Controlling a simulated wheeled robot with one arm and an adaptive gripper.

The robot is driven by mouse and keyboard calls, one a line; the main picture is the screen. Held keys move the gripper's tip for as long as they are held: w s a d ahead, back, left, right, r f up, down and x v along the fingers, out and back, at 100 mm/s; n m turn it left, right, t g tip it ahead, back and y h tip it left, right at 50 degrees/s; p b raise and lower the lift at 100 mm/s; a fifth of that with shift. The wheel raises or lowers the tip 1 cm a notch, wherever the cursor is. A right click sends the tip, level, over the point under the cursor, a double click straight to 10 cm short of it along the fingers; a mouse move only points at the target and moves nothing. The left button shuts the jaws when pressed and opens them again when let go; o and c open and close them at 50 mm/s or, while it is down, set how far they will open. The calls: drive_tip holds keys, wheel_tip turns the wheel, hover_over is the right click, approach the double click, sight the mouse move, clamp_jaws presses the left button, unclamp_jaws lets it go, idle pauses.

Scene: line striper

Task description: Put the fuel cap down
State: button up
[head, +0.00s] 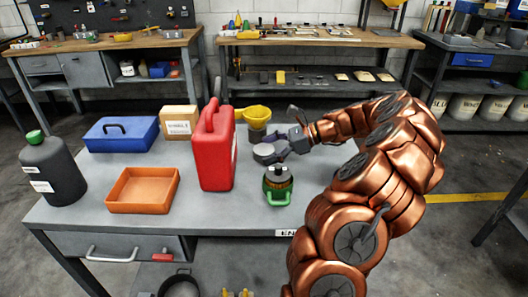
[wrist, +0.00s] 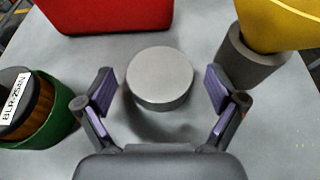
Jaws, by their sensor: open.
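The fuel cap, a grey round disc (wrist: 160,78), sits on the grey table between the spread fingers of my gripper (wrist: 160,92) in the wrist view. A gap shows between the cap and each finger, so my gripper is open and not touching it there. In the head view the cap (head: 265,150) is at the tips of my gripper (head: 276,149), just right of the red fuel can (head: 217,147). The underside of the cap is hidden, with a dark shadow beside it.
A green-based container (head: 278,185) stands in front of the cap. Behind it is a yellow funnel (head: 256,113) over a grey cup (wrist: 248,62). An orange tray (head: 112,207), blue toolbox (head: 122,147), cardboard box (head: 179,122) and dark bottle (head: 54,172) fill the table's left side.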

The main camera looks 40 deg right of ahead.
sight(264, 149)
drive_tip(key=shift+w+a+f, duration=0.25)
drive_tip(key=shift+w+a, duration=0.1)
drive_tip(key=shift+a, duration=0.1)
drive_tip(key=c, duration=1.3)
wheel_tip(264, 149, up, 18)
drive_tip(key=shift+r, duration=0.1)
